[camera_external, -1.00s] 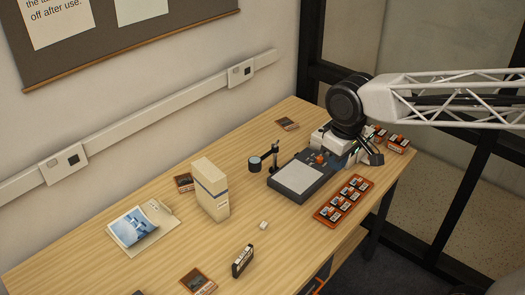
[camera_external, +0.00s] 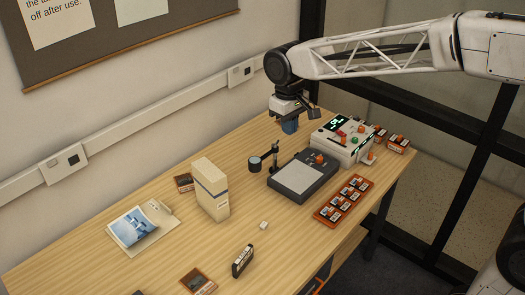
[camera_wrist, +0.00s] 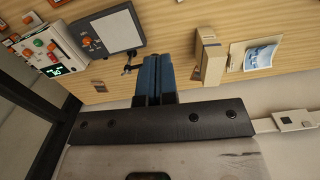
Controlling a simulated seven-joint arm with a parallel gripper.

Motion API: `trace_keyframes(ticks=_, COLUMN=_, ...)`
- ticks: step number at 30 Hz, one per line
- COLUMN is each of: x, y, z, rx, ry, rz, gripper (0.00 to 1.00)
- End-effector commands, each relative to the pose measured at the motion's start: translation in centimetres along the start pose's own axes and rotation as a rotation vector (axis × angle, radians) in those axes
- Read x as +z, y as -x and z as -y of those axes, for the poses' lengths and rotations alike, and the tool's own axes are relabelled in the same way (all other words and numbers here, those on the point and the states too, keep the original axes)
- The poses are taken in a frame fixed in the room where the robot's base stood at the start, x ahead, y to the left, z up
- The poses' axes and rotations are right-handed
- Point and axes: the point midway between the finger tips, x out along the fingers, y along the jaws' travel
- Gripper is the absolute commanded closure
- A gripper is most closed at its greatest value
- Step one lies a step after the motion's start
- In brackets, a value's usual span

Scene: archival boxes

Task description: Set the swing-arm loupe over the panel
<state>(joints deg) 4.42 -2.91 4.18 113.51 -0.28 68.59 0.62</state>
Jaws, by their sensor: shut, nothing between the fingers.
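The swing-arm loupe (camera_external: 256,163) is a round dark head on a short arm from an upright post, at the panel's back left corner. Its head hangs out to the left of the panel, over bare table. The panel (camera_external: 300,177) is a pale rectangle in a dark flat housing. The panel also shows in the wrist view (camera_wrist: 114,32), with the loupe (camera_wrist: 129,68) at its edge. My gripper (camera_external: 290,127), with blue fingers, is shut and empty above the back of the table, behind and apart from the loupe. The blue fingers also show in the wrist view (camera_wrist: 156,58).
A white control box (camera_external: 345,138) with a green display stands behind the panel on the right. An orange tray (camera_external: 343,200) of small items lies to the panel's right. An upright cream box (camera_external: 209,190) stands left of the loupe. Bare table lies between them.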

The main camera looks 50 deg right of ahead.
Motion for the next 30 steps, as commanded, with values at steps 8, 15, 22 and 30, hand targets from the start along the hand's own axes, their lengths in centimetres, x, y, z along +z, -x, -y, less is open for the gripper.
trace_keyframes(ticks=8, x=-4.9, y=-0.7, z=-0.6, rx=-0.001, ry=-0.01, rz=0.044, gripper=1.0)
trace_keyframes(ticks=15, x=-9.1, y=-1.5, z=-1.2, rx=-0.003, ry=-0.018, rz=0.08, gripper=1.0)
trace_keyframes(ticks=22, x=-12.9, y=-2.5, z=-1.9, rx=-0.004, ry=-0.025, rz=0.114, gripper=1.0)
trace_keyframes(ticks=30, x=-17.4, y=-4.2, z=-2.6, rx=-0.006, ry=-0.034, rz=0.154, gripper=1.0)
